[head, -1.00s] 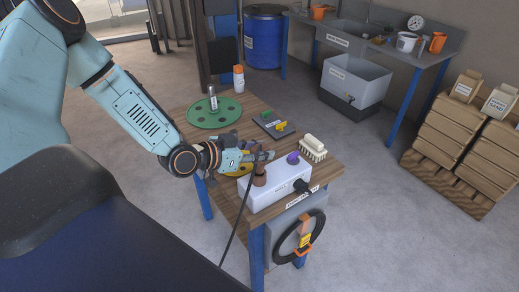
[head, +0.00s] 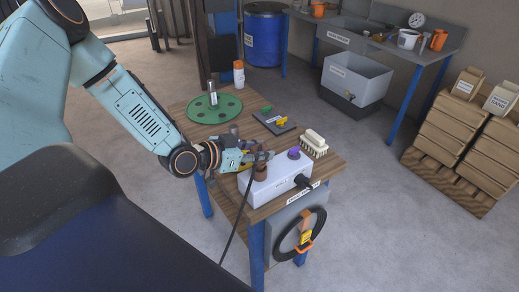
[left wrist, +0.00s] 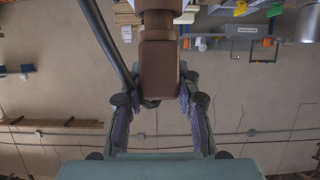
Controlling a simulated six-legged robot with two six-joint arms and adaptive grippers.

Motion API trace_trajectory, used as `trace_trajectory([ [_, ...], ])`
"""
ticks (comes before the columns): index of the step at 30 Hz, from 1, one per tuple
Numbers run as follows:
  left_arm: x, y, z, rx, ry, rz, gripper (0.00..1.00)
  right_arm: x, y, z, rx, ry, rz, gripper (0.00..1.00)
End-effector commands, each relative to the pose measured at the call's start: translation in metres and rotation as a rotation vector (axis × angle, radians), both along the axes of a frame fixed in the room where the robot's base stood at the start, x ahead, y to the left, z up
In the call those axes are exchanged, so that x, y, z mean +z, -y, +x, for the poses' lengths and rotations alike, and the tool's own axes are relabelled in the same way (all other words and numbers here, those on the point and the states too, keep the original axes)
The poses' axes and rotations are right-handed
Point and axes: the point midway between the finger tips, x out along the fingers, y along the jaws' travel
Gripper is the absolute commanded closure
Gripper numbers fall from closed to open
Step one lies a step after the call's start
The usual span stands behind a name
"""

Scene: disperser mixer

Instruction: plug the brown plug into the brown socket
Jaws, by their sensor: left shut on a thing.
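My left gripper (head: 256,158) is over the white box (head: 262,194) on the wooden table. It is shut on the brown plug (head: 260,172), which stands roughly upright at the left part of the box top. The left wrist view shows the brown plug (left wrist: 160,72) between the two fingers, with a dark cable beside it. The cable hangs down the box's left side in the head view. The brown socket cannot be told apart from the plug, so I cannot tell whether they are joined. My right gripper is not in view.
A purple plug (head: 294,153) and a black connector (head: 303,181) are on the box. A dark cable ring (head: 282,241) hangs at the table's front.

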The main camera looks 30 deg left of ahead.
Motion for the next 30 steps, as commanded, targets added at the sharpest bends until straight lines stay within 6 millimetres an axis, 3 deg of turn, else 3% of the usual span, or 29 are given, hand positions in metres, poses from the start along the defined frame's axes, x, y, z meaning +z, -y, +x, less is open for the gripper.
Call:
trace_trajectory([
  [19,-0.015,0.0,0.0,0.0,0.0,0.0,1.0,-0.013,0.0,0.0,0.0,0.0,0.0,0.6],
  [20,-0.014,0.0,0.0,0.0,0.0,0.0,0.66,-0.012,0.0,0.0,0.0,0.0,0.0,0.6],
  [28,-0.014,0.0,0.0,0.0,0.0,0.0,0.43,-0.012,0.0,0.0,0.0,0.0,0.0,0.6],
  [30,-0.014,0.0,0.0,0.0,0.0,0.0,0.42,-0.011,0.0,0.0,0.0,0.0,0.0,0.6],
])
